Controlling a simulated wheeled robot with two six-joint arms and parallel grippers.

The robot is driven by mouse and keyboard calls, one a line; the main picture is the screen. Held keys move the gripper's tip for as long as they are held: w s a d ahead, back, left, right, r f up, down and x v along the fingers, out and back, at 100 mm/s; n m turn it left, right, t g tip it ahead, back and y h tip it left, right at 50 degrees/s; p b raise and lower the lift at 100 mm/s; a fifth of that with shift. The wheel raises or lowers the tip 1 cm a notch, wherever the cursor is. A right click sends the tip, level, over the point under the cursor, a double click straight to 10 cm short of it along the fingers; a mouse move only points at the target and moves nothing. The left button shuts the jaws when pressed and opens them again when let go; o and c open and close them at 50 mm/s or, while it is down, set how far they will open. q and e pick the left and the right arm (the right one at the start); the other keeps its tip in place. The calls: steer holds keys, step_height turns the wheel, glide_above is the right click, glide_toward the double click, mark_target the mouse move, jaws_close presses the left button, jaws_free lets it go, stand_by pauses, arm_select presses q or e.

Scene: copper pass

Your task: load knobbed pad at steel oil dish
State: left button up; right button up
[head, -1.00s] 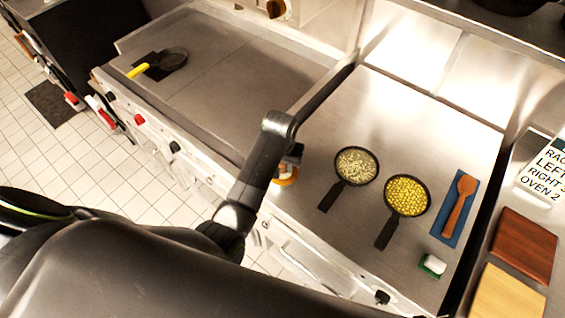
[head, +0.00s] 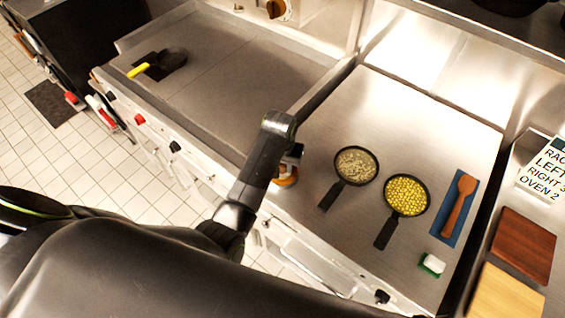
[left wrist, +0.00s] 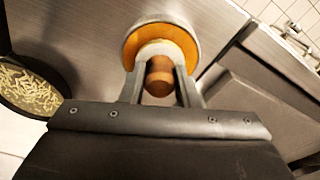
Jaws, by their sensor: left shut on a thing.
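The steel oil dish (left wrist: 165,17) holds orange oil and shows at the top middle of the left wrist view. In the head view the oil dish (head: 285,181) shows as a small orange patch at the counter's front edge, partly behind my arm. The knobbed pad's pale body (left wrist: 156,50) is in the dish, over the oil. Its brown wooden knob (left wrist: 159,78) points toward the camera. My left gripper (left wrist: 160,72) is shut on the knob, one finger on each side. In the head view my arm hides most of this. My right gripper is not in view.
Two black pans, one with pale shreds (head: 355,165) and one with yellow pieces (head: 406,195), stand right of the dish. A wooden spoon (head: 459,205) lies on a blue mat. A green-and-white sponge (head: 432,264) lies near the front edge. The griddle (head: 240,75) is mostly clear.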

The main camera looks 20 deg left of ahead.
arm_select(q)
steer(key=shift+r, duration=3.4)
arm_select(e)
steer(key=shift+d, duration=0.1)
